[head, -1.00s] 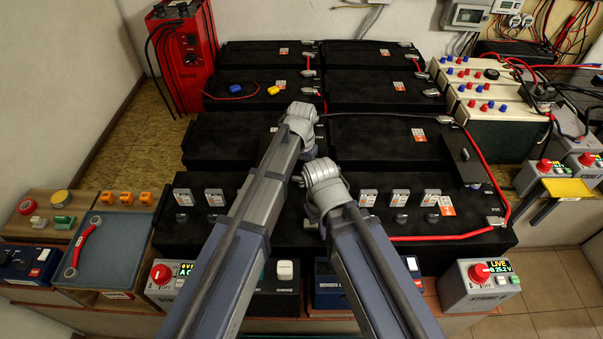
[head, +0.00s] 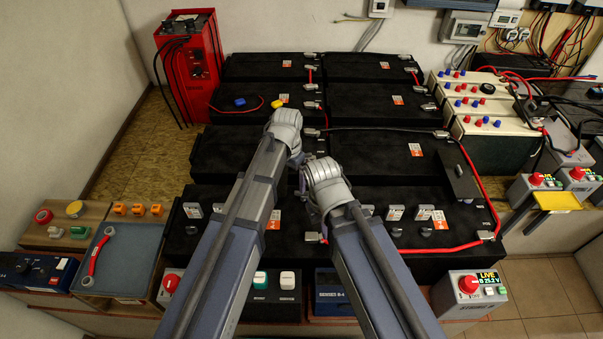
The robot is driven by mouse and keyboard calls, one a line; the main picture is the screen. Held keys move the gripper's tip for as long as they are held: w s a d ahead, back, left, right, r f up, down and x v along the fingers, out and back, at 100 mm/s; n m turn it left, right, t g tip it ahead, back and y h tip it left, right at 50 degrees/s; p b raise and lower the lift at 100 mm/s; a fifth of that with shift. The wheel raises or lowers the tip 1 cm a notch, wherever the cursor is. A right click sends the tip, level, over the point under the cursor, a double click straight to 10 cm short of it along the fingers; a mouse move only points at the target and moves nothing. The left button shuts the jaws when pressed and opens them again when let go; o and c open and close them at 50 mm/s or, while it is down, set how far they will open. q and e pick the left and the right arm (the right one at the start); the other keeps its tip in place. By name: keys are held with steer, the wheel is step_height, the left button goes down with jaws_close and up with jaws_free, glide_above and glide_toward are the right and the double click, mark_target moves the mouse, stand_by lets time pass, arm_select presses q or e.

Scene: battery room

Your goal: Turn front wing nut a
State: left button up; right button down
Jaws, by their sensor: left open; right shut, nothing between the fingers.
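The front black battery (head: 470,215) lies across the middle, with several pale tags and small dark knobs (head: 396,232) along its front. I cannot tell which fitting is front wing nut a; my arms cover the middle of this row. My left gripper (head: 297,158) is open above the batteries, higher in the picture; its fingers are mostly hidden behind its wrist. My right gripper (head: 307,190) is shut and empty, just below and right of it, over the front battery's back edge. Its fingertips are also hard to see. Neither gripper visibly holds anything.
A red charger (head: 187,65) stands at back left. A grey box with a red knob (head: 468,298) is at front right. A red cable (head: 485,185) runs along the batteries' right side.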

arm_select(q)
steer(key=s+a+n, duration=0.5)
steer(key=s+a, duration=0.4)
steer(key=s, duration=0.3)
steer(key=s+d+r+m+y+p, duration=0.1)
steer(key=s+d+r+p, duration=0.1)
steer(key=s+d, duration=0.4)
steer(key=shift+d+r+m, duration=0.2)
steer(key=shift+d+m, duration=0.1)
steer(key=shift+d, duration=0.6)
steer(key=shift+c, duration=0.2)
stand_by(0.7)
